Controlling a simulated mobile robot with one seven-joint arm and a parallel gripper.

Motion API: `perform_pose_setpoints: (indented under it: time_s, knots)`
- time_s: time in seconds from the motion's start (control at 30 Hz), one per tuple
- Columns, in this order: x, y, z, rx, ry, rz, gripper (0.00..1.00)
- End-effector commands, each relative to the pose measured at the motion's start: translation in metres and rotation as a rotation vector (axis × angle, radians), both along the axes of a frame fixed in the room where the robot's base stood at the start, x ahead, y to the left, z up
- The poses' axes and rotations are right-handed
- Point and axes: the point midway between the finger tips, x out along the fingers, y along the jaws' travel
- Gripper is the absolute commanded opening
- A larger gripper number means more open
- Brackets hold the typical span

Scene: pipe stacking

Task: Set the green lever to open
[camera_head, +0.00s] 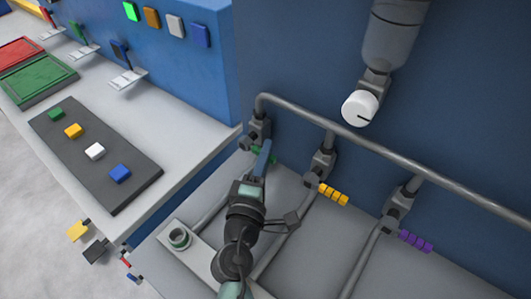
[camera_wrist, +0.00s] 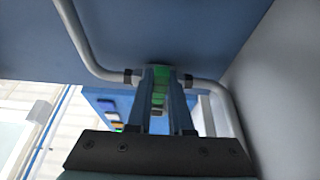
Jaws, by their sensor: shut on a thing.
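The green lever (camera_head: 257,151) is a short segmented handle on the leftmost pipe valve (camera_head: 259,128), low on the dark blue wall. It is partly hidden by my gripper. My gripper (camera_head: 266,150) reaches up to it from below, its blue fingers at the handle. In the wrist view the green lever (camera_wrist: 159,88) shows between the two blue fingers, below a grey pipe joint. The fingers of my gripper (camera_wrist: 158,80) are shut on it. The exact angle of the lever is hard to tell.
A yellow lever (camera_head: 334,195) and a purple lever (camera_head: 416,241) sit on the valves to the right. A grey pipe (camera_head: 350,137) runs above them. A white knob (camera_head: 360,108) is higher up. A counter with a dark button panel (camera_head: 95,150) stands at left.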

Motion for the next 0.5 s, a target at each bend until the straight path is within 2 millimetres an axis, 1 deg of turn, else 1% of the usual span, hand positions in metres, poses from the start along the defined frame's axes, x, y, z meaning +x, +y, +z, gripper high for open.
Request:
perform_pose_setpoints:
  time_s: [0.3, 0.5]
  knots:
    - [-0.0002, 0.0003, -0.0004, -0.001, 0.002, 0.000, 0.00]
    - [-0.0002, 0.0004, 0.0044, -0.023, 0.019, 0.001, 0.00]
